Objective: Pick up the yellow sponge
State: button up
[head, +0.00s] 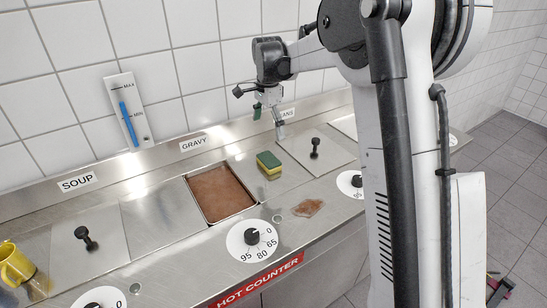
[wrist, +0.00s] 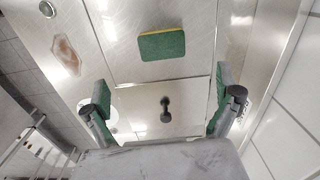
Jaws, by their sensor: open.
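The yellow sponge (head: 269,167) has a green top layer and lies on the steel counter, just right of the open gravy well. In the wrist view the sponge (wrist: 162,45) lies green side up beyond the fingers, with a thin yellow edge showing. My gripper (head: 270,115) is above the counter near the wall, up and slightly behind the sponge. In the wrist view my gripper (wrist: 164,108) has its two green-padded fingers wide apart, with nothing between them. It is not touching the sponge.
The gravy well (head: 218,194) holds brown liquid. A lid with a black knob (head: 315,148) is right of the sponge; another lid knob (head: 86,238) is at left. A brown spill (head: 308,207) lies in front. A yellow mug (head: 15,265) stands far left. The tiled wall is close behind.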

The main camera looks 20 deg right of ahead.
aim_at(269, 159)
jog(key=f, duration=1.4)
jog(key=shift+w+d+f+p, duration=0.1)
jog(key=shift+w+f+p, duration=0.05)
jog(key=shift+w+p, duration=0.25)
jog(key=shift+s, duration=0.1)
jog(key=c, duration=0.8)
